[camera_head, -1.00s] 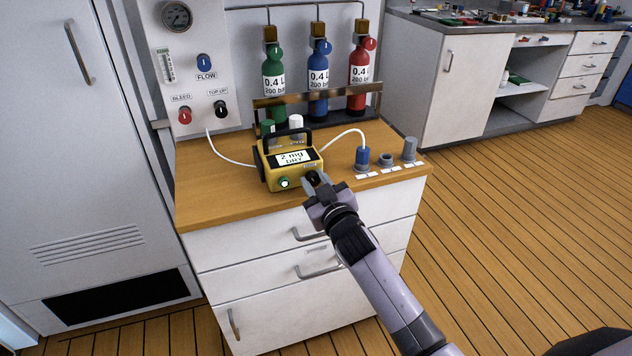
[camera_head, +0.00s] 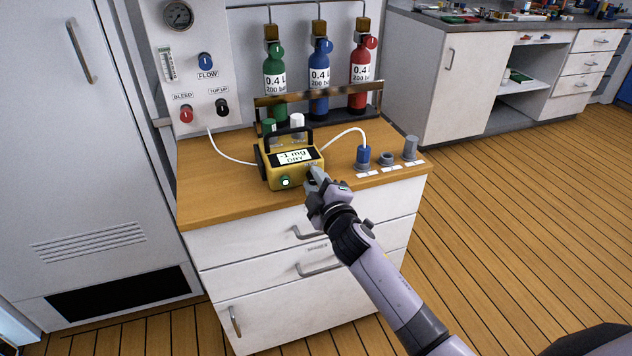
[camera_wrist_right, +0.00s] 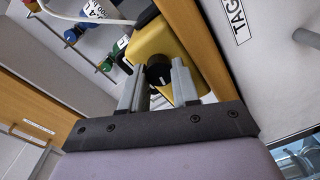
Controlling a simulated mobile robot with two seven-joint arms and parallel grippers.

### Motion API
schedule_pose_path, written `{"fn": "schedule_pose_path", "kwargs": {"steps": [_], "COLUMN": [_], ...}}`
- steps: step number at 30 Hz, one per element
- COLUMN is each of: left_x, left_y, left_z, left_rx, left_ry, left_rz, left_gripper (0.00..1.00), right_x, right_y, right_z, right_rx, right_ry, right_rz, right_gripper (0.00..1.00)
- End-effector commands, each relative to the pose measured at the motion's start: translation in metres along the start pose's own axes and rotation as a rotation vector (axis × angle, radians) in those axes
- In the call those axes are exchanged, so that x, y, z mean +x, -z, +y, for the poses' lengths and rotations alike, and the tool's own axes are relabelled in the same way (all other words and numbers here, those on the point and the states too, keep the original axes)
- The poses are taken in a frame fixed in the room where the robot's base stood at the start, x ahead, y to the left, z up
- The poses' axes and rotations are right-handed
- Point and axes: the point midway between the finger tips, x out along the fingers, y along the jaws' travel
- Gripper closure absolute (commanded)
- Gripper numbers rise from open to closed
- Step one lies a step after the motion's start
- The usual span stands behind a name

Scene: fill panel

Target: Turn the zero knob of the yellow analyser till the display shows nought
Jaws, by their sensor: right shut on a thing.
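The yellow analyser (camera_head: 272,178) stands on the wooden top of the cabinet, with a black handle and a green-lit button on its front. Its display (camera_head: 297,156) shows a number that looks like minus 3 or so with "mg"; the digit is hard to read. My right gripper (camera_head: 314,176) is at the analyser's front right corner, where it hides the zero knob in the head view. In the right wrist view the black zero knob (camera_wrist_right: 158,72) sits between the two grey fingers, which are shut on it. My left gripper is not in view.
A blue fitting (camera_head: 363,156) with a white hose and grey fittings (camera_head: 410,148) stand right of the analyser. Gas bottles (camera_head: 318,80) stand behind a rail (camera_head: 350,98). A valve panel (camera_head: 190,75) is at back left. The wooden top's front left (camera_head: 215,205) is clear.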

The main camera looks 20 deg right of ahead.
Motion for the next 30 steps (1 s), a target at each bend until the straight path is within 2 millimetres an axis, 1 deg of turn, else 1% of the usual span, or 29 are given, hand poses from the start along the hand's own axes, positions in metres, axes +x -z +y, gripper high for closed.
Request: {"fn": "schedule_pose_path", "kwargs": {"steps": [9,22,23,24,25,30], "left_x": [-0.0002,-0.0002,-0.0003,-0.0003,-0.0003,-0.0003], "left_y": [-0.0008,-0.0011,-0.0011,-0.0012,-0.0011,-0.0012], "left_z": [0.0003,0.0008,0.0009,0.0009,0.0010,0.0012], "left_rx": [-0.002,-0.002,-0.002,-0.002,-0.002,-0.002], "left_ry": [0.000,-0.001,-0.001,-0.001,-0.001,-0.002], "left_rz": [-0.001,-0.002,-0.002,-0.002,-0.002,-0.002], "left_gripper": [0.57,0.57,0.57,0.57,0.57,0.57], "right_x": [0.0000,0.0001,0.0001,0.0001,0.0001,0.0000], "right_y": [-0.0004,-0.0003,-0.0003,-0.0003,-0.0003,-0.0004], "right_z": [-0.0003,0.0000,0.0000,0.0000,0.0000,-0.0005], "right_rx": [-0.078,-0.083,-0.083,-0.083,-0.083,-0.082], "right_ry": [0.001,0.000,0.000,0.000,0.000,0.001], "right_rz": [-0.005,-0.005,-0.005,-0.005,-0.005,-0.005], "right_gripper": [1.00,1.00,0.60,0.47,0.44,0.44]}}
